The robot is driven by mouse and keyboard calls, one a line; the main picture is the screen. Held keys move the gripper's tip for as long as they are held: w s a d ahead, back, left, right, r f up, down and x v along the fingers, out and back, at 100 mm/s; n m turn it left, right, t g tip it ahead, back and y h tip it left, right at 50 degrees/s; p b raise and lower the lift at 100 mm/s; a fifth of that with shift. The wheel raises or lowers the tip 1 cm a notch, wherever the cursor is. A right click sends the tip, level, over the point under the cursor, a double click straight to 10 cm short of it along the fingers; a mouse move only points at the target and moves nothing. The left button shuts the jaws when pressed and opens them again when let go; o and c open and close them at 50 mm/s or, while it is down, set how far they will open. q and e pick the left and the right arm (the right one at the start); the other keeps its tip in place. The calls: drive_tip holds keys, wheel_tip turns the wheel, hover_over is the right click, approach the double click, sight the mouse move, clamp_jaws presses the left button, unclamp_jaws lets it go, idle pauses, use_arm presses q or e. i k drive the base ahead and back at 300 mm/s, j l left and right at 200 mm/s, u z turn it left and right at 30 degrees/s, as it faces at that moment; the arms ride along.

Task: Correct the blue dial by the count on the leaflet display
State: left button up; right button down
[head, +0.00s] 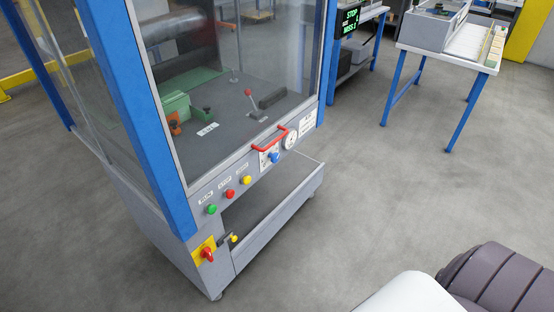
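A small blue dial (275,157) sits on a white plate on the front panel of the caged machine (190,212), just below the red guard handle (270,140). Its exact setting is too small to read. A black display (350,20) with green text stands at the top behind the machine. It shows "STOP" and a lower line that looks like "MISS" with a digit; the small text is not surely legible. Neither gripper is in view.
Green, red and yellow buttons (230,194) line the panel left of the dial. A round white gauge (291,141) is right of it. A red switch (207,254) is at the lower corner. A blue-legged table (487,68) stands at upper right. Floor (390,200) right of the machine is clear.

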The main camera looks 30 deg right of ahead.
sight(275, 157)
drive_tip(key=k+l+z, duration=0.2)
drive_tip(key=l, duration=0.25)
drive_tip(key=k+l+z, duration=0.2)
drive_tip(key=l, duration=0.3)
drive_tip(key=l+z, duration=0.25)
drive_tip(key=l, duration=0.25)
drive_tip(key=k+l+z, duration=0.2)
drive_tip(key=l, duration=0.3)
drive_tip(key=i, duration=0.1)
